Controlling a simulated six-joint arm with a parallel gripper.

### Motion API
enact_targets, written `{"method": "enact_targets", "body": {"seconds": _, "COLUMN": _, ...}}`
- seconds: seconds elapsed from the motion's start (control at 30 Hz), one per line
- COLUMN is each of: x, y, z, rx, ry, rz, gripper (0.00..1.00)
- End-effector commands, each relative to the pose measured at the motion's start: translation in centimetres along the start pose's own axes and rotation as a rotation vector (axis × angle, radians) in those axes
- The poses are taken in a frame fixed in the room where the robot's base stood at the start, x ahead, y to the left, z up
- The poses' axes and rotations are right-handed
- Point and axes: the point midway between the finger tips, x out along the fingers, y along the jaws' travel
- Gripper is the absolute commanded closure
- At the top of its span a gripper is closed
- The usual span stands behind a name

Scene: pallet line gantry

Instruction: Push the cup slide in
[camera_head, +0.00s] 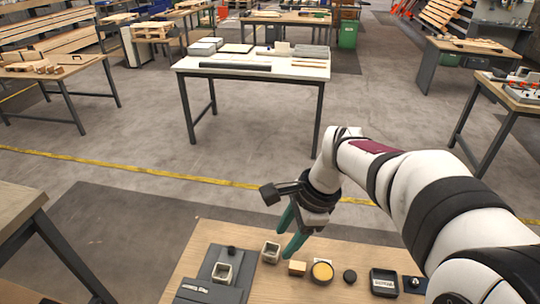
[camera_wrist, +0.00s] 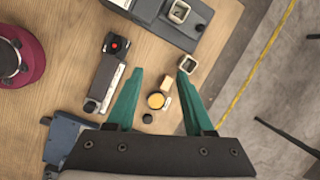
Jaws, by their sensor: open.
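The grey fixture (camera_head: 241,270) stands on the wooden bench at the lower left of the head view. A pale square cup (camera_head: 222,272) sits on it, with a black knob behind. In the wrist view the fixture (camera_wrist: 147,12) is cut off by the top edge, and its cup (camera_wrist: 179,11) shows at its right end. I cannot tell the slide part from the fixture body or how far in it is. My gripper (camera_head: 283,243), with green fingers, is open and empty, right of the fixture and apart from it. It also shows in the wrist view (camera_wrist: 160,75).
A loose square cup (camera_head: 270,251), a wooden block (camera_head: 297,267), a yellow-topped disc (camera_head: 321,271), a black disc (camera_head: 349,276) and a dark tray (camera_head: 384,272) line the bench. A red-button device (camera_wrist: 115,44) and a maroon round object (camera_wrist: 20,55) lie left in the wrist view.

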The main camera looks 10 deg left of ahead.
Motion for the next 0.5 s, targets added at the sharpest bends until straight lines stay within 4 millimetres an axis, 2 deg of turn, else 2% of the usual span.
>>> {"method": "enact_targets", "body": {"seconds": 0.03, "x": 2.3, "y": -3.2, "z": 0.6, "rx": 0.09, "ry": -0.02, "rz": 0.002, "gripper": 0.47}}
{"method": "enact_targets", "body": {"seconds": 0.1, "x": 5.2, "y": -6.9, "z": 1.6, "rx": 0.225, "ry": -0.048, "rz": -0.006, "gripper": 0.47}}
{"method": "enact_targets", "body": {"seconds": 0.2, "x": 8.1, "y": -9.9, "z": 2.6, "rx": 0.35, "ry": -0.073, "rz": -0.01, "gripper": 0.47}}
{"method": "enact_targets", "body": {"seconds": 0.37, "x": 10.3, "y": -11.1, "z": 3.1, "rx": 0.409, "ry": -0.084, "rz": -0.01, "gripper": 0.47}}
{"method": "enact_targets", "body": {"seconds": 0.5, "x": 13.7, "y": -11.0, "z": 3.3, "rx": 0.408, "ry": -0.083, "rz": -0.007, "gripper": 0.47}}
